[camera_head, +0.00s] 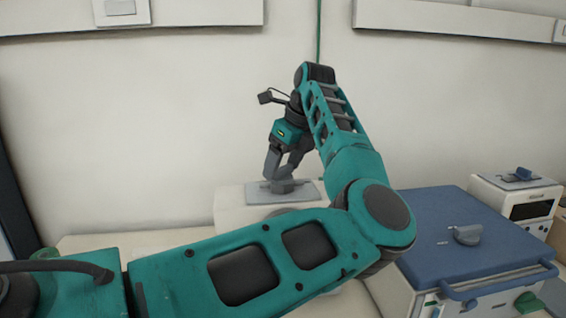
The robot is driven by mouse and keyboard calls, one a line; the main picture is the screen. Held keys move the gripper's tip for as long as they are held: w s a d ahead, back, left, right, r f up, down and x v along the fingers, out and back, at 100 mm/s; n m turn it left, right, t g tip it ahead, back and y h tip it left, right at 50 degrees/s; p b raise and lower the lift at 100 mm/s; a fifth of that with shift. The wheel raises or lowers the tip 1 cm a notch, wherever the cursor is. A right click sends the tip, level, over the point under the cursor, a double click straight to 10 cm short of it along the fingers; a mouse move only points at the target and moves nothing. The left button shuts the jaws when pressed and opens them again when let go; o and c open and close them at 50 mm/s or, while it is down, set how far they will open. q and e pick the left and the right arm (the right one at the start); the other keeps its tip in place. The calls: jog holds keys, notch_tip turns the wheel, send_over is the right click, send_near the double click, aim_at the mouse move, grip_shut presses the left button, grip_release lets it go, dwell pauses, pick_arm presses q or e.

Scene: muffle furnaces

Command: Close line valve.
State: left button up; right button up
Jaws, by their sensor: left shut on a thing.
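A grey valve knob (284,187) sits on a flat grey plate (256,193) on top of a white box at the back middle. My left gripper (281,177) points down over this plate, with its fingers shut on the knob. The fingers hide part of the knob, so I cannot tell which way it is turned. My left arm crosses the front of the view and hides much of the white box's lower front. My right gripper is not in view.
A large blue-topped box (440,212) with a grey knob (467,235) and front handle bar stands right of my arm. A smaller white unit (530,196) with a dark window stands behind it. The wall is close behind the white box.

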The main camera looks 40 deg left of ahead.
pick_arm(q)
jog(key=n+g, duration=0.1)
jog(key=n, duration=0.1)
jog(key=n+g, duration=0.1)
jog(key=n, duration=0.2)
jog(key=shift+w+r+n, duration=0.1)
jog(key=shift+w+n, duration=0.1)
jog(key=shift+n, duration=0.1)
jog(key=shift+a+n+g+h, duration=0.1)
jog(key=shift+n+g+h, duration=0.3)
jog(key=shift+n, duration=0.7)
jog(key=shift+n+g+h, duration=0.3)
jog(key=shift+n+h, duration=0.1)
jog(key=shift+n, duration=0.7)
jog(key=o, duration=1.1)
jog(key=shift+c, duration=0.2)
